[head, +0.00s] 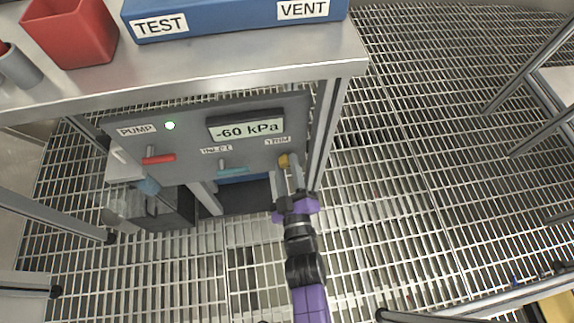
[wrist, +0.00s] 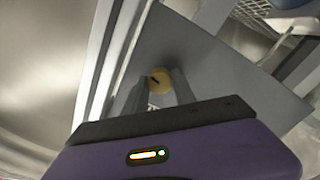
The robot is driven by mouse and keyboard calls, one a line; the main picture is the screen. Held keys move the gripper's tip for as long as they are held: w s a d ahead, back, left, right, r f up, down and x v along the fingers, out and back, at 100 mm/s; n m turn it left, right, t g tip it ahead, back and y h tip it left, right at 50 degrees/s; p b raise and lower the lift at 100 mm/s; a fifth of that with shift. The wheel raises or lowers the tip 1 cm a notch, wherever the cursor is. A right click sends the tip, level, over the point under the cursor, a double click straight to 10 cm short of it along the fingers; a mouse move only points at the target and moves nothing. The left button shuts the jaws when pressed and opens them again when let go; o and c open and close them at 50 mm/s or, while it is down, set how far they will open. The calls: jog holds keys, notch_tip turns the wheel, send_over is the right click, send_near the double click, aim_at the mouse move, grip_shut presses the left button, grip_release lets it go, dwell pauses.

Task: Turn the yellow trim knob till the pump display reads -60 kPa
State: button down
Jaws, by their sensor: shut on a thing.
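The pump panel (head: 190,145) hangs below the front edge of the bench. Its display (head: 245,130) reads -60 kPa. The yellow trim knob (head: 283,161) sits at the panel's right end, under a TRIM label. My gripper (head: 291,178) reaches up to it from below and is shut on the knob. In the wrist view the knob's round yellow face (wrist: 159,78), with a dark mark on it, shows between the tips of my gripper (wrist: 156,88). The fingers hide part of the knob's sides.
A red lever (head: 158,160) and a teal lever (head: 232,171) are on the same panel, left of the knob. A bench leg (head: 325,135) stands close right of my gripper. The grated floor (head: 420,200) is open to the right.

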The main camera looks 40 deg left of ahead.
jog(key=c, duration=1)
grip_release()
jog(key=p+v, duration=0.2)
jog(key=v, duration=0.6)
jog(key=shift+p, duration=0.3)
jog(key=shift+m, duration=0.3)
